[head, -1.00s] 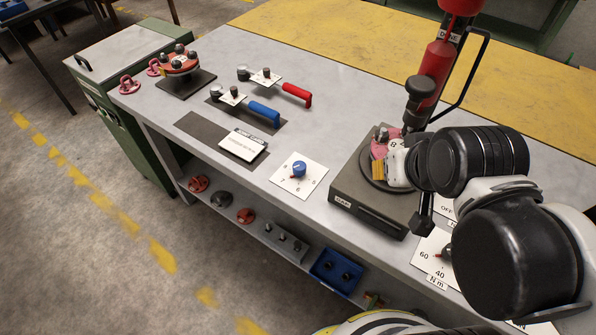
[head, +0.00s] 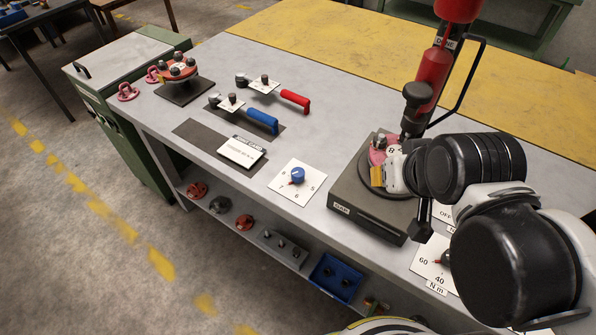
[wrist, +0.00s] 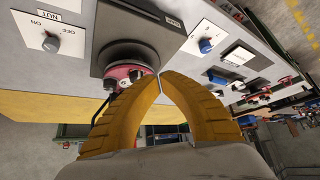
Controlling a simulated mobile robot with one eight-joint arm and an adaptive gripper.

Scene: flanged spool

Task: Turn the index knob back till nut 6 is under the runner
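The index knob (head: 298,175) is blue and sits on a white numbered plate on the bench, with a small red mark at its lower left. It also shows in the wrist view (wrist: 206,46). The red spool flange (head: 377,156) sits on a dark block, beneath the red runner (head: 433,78) with its black handle. In the wrist view the flange (wrist: 124,74) is just beyond my fingertips. My gripper (wrist: 160,74) has its yellow fingers closed together, with nothing seen between them. It is beside the spool, away from the knob. A digit 8 shows near the spool; the nut under the runner is hidden.
A switch knob (wrist: 50,43) and a torque dial (head: 440,262) are on the bench near my arm. Blue-handled (head: 262,120) and red-handled (head: 295,100) tools and a white card (head: 242,152) lie left of the block. The bench between card and knob plate is clear.

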